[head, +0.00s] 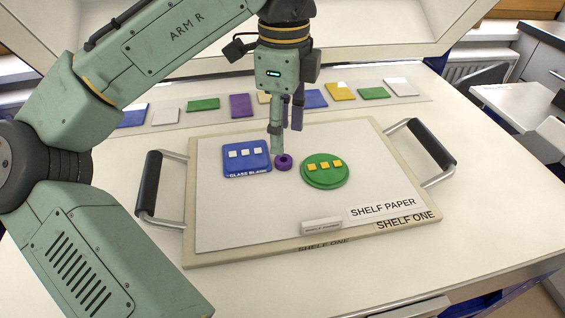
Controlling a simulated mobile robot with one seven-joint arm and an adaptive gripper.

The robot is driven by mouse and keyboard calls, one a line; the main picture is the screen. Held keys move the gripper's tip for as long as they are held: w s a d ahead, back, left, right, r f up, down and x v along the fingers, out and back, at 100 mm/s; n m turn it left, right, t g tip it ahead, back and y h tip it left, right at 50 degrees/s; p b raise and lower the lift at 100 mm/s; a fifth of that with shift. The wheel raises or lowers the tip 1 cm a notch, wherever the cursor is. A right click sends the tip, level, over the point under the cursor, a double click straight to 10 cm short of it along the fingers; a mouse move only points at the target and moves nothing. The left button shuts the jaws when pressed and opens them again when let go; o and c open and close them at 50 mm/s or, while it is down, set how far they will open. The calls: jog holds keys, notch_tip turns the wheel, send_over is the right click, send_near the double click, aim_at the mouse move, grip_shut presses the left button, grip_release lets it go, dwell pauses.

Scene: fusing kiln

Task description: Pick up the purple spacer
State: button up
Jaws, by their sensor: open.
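The purple spacer (284,162) is a small ring with a dark hole, lying on the white shelf paper (260,215) between the blue glass blank and the green disc. My gripper (287,140) points down just above and behind it, open. One finger ends close above the spacer; the other shows to the right and further back. I cannot tell from this view whether the finger touches the spacer. Nothing shows between the fingers.
The blue glass blank (246,171) with white squares sits close left. The green disc (326,182) with yellow squares sits right. A small white block (321,225) lies in front. Black handles (148,184) (432,145) flank the shelf. Coloured tiles (203,104) line the back.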

aim_at(284, 162)
jog(key=shift+f, duration=2.7)
jog(key=shift+c, duration=0.5)
jog(key=c, duration=0.7)
jog(key=shift+r, duration=0.1)
jog(key=shift+c, duration=0.2)
